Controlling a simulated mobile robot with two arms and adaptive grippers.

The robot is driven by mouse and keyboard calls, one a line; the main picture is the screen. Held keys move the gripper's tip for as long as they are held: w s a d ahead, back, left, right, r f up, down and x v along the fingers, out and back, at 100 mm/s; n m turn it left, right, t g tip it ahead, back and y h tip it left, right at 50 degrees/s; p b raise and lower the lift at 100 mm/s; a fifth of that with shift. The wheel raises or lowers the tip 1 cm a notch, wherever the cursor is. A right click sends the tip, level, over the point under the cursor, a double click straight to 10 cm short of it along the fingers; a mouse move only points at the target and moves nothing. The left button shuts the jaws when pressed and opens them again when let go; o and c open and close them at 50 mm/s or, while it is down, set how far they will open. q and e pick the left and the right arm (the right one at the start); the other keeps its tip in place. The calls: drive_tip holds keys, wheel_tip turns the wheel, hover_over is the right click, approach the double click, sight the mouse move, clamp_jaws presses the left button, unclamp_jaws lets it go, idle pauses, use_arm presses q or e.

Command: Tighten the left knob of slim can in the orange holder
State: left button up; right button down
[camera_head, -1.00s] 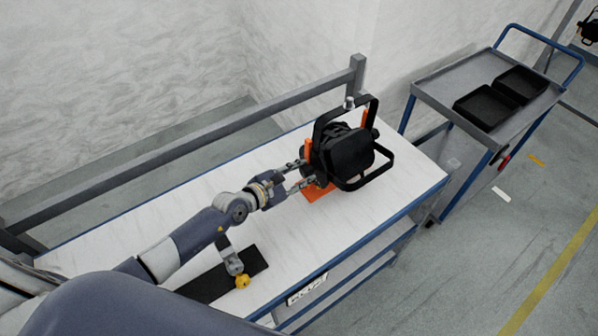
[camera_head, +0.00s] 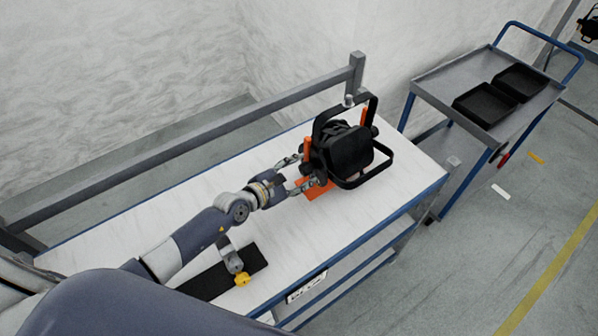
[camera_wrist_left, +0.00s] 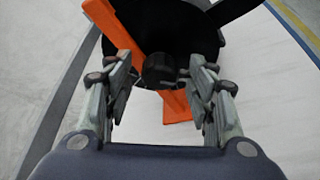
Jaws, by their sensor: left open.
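The slim can (camera_head: 345,150) is a black lamp body with a black yoke, standing in the orange holder (camera_head: 318,190) on the white table. The left knob (camera_wrist_left: 159,70) is a dark round knob on the side of the can facing my left gripper. My left gripper (camera_head: 303,172) is open, with its fingers pointing at the can's left side. In the left wrist view the fingers (camera_wrist_left: 157,78) are spread to both sides of the knob, with a gap on each side. The orange holder also shows behind the knob (camera_wrist_left: 176,105). My right gripper is not in view.
A black mat (camera_head: 222,281) with a yellow-knobbed clamp (camera_head: 241,279) lies at the table's near left. A grey rail (camera_head: 180,148) runs behind the table. A grey cart (camera_head: 440,88) with black trays (camera_head: 485,104) stands at right. The table's front middle is clear.

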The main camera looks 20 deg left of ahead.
use_arm(q)
drive_tip(key=v, duration=1.2)
idle(0.5)
